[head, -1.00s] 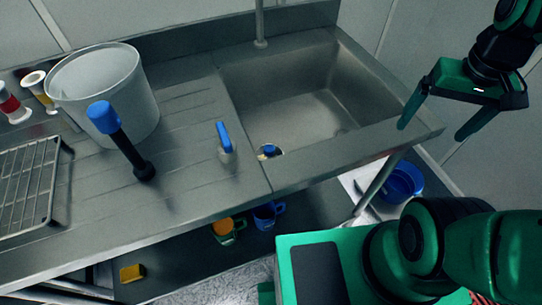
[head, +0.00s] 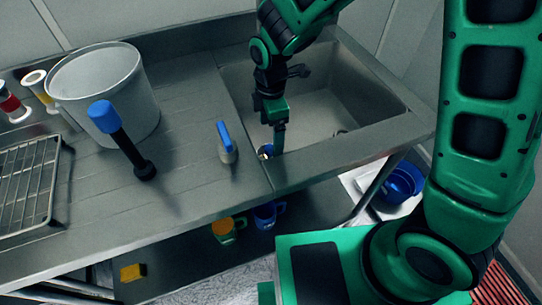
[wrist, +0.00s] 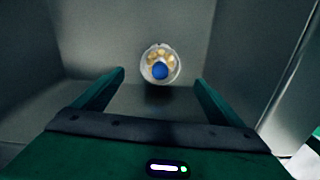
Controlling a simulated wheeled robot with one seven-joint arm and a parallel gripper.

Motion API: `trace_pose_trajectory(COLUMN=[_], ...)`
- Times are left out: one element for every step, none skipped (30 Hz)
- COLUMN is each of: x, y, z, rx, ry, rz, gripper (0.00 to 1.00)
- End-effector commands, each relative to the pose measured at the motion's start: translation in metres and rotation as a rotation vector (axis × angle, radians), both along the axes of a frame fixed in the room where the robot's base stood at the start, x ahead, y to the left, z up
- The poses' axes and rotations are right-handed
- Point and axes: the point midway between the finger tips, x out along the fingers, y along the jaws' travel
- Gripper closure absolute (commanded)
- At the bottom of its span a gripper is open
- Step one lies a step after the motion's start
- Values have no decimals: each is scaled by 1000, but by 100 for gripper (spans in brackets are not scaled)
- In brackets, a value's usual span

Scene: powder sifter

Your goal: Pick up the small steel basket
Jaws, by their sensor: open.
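A small round, pale-rimmed object, which seems to be the steel basket (wrist: 149,78), sits in the sink. It has a blue round part in its middle and tan or yellowish patches around it. In the head view only a bit of it (head: 264,151) shows at the sink's near left corner, beside my gripper (head: 279,142), which partly hides it. In the wrist view my gripper (wrist: 160,77) is open and empty. Its two fingers point toward the basket, one on each side, with clear gaps. The basket appears just beyond the fingertips.
The sink walls (head: 236,95) and near rim (head: 340,155) lie close around my gripper. On the counter left of it stand a blue-handled item (head: 227,140), a black tool with a blue top (head: 122,140), a large bucket (head: 130,100) and a wire rack (head: 30,185).

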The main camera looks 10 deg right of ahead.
Motion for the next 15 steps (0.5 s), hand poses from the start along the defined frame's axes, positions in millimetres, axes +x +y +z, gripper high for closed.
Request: trace_pose_trajectory(x=[-1,-1,-1,-1,-1,-1,-2,-1,-1,-1,-1,-1,-1,-1,-1], y=[2,3,3,3,2,2,2,2,2,2,2,2,2,2,2], z=[-5,-8,-13,-17,-22,-28,-32,-37,-42,-46,-49,-53,-55,-56,-58], rx=[-4,-4,-5,-6,-7,-7,-7,-7,-6,-6,-5,-4,-4,-4,-3], ry=[4,5,6,7,9,8,8,8,7,7,6,6,6,5,4], rz=[15,21,26,27,27,26,26,25,25,25,24,24,24,23,23], gripper=[9,9,9,9,9,9,9,9,9,9,9,9,9,9,9])
